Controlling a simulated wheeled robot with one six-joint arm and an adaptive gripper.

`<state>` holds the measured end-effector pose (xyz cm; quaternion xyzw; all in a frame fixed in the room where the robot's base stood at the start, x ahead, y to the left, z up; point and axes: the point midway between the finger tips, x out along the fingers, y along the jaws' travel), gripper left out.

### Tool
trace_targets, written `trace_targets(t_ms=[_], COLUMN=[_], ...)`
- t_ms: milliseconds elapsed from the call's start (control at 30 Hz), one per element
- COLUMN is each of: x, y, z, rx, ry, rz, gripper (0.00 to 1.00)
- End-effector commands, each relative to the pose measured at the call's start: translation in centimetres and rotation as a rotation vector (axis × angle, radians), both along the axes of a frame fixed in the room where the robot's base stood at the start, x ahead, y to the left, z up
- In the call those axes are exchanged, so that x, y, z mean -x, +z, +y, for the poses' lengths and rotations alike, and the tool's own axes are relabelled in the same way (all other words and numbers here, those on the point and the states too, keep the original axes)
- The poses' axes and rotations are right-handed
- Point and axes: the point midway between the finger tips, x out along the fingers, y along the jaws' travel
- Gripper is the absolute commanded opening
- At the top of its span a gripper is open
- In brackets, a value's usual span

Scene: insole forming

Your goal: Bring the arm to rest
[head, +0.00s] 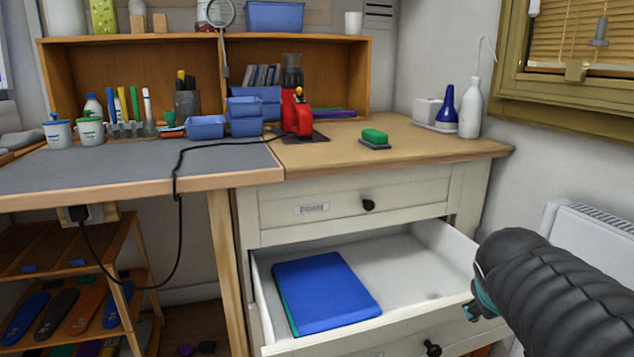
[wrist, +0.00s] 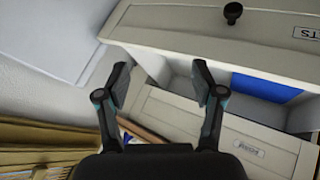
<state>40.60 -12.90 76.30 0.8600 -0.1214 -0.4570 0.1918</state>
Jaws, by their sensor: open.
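My arm (head: 565,290), in a black ribbed sleeve, reaches in from the lower right of the head view. My gripper (wrist: 161,82) is open and empty in the wrist view, its two fingers well apart. In the head view only a small part of my gripper (head: 473,307) shows, by the right front corner of the open drawer (head: 410,268); the arm hides the rest. I cannot tell whether it touches the drawer.
A closed drawer (head: 340,212) lies above the open one. The worktop (head: 430,140) carries a red device (head: 297,113), a green block (head: 375,136) and bottles (head: 470,108). A white radiator (head: 590,225) stands by the right wall. A black cable (head: 178,170) hangs over the left table.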

Motion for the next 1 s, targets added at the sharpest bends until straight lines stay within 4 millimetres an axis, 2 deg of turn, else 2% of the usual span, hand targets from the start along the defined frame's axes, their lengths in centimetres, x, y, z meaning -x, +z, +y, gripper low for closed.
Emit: trace_targets(t_ms=[33,100,200,333,433,600,1000], x=[2.0,4.4,7.5,10.1,10.9,11.2,11.1], y=[-1.8,-4.1,-6.5,-8.0,-7.9,-7.1,-7.1], z=[1.8,4.3,7.8,11.3,12.1,12.9,12.9], rx=[-0.093,-0.215,-0.358,-0.464,-0.466,-0.46,-0.458], ry=[-0.034,-0.075,-0.098,-0.069,-0.034,0.008,0.011], rz=[0.03,0.074,0.127,0.142,0.126,0.099,0.101], gripper=[0.68,0.68,0.68,0.68,0.68,0.68,0.68])
